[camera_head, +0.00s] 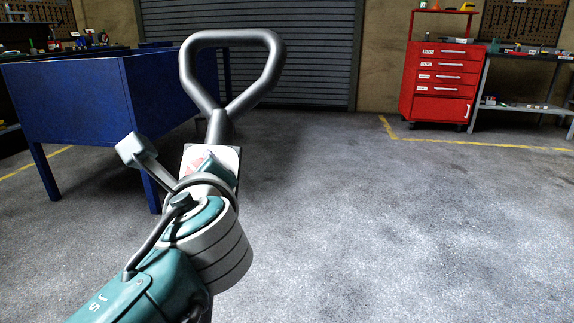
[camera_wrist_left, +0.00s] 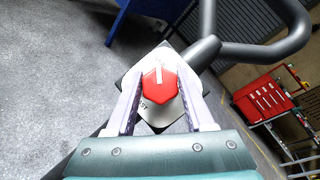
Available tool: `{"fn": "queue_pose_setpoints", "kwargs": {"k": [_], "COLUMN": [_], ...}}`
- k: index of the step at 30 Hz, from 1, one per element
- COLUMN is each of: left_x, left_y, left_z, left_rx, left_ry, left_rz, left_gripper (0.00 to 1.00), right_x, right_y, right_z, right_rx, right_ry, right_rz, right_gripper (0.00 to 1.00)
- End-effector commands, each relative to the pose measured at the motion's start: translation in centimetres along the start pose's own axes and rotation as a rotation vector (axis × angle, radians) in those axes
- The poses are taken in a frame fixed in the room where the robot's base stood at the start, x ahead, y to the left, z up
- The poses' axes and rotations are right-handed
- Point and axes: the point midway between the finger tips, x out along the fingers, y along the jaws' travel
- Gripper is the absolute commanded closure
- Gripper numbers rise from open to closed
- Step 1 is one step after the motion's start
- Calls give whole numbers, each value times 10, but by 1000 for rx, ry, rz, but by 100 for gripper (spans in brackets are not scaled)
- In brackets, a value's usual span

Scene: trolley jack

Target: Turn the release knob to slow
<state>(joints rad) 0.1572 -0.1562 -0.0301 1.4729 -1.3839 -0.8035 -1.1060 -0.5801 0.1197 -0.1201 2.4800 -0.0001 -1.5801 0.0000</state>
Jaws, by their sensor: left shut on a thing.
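The release knob (camera_wrist_left: 158,90) is red and six-sided, with a white pointer line directed roughly up the picture towards the handle in the left wrist view. It sits on a white plate (camera_wrist_left: 163,119) whose lettering is mostly covered. The jack's dark grey loop handle (camera_head: 273,70) rises behind the plate in the head view. My left gripper (camera_wrist_left: 160,85) is shut on the knob, with one pale finger on each side. In the head view my left wrist hides most of the knob, and only a bit of red shows. My right gripper is not in view.
A blue workbench (camera_head: 75,105) stands at the left. A red drawer cabinet (camera_head: 437,82) and a grey table (camera_head: 515,105) stand at the back right. A roller shutter (camera_head: 310,50) closes the back. The grey floor (camera_head: 400,220) to the right is clear.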

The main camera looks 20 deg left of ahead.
Motion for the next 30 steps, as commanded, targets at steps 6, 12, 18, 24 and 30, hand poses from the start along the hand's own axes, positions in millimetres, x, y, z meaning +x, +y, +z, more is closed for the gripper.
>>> {"fn": "queue_pose_setpoints", "kwargs": {"k": [6,12,18,24,30], "left_x": [0,0,-1,-26,-68], "left_y": [0,0,0,-2,-1], "left_z": [0,0,0,2,2], "left_rx": [0,1,1,2,2], "left_ry": [0,0,1,4,4], "left_rz": [0,0,0,1,2], "left_gripper": [33,17,17,17,17], "right_x": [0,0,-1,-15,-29], "right_y": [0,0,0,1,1], "right_z": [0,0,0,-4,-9], "right_rx": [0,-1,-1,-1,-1], "right_ry": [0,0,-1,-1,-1], "right_rz": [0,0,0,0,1], "right_gripper": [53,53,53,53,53]}}
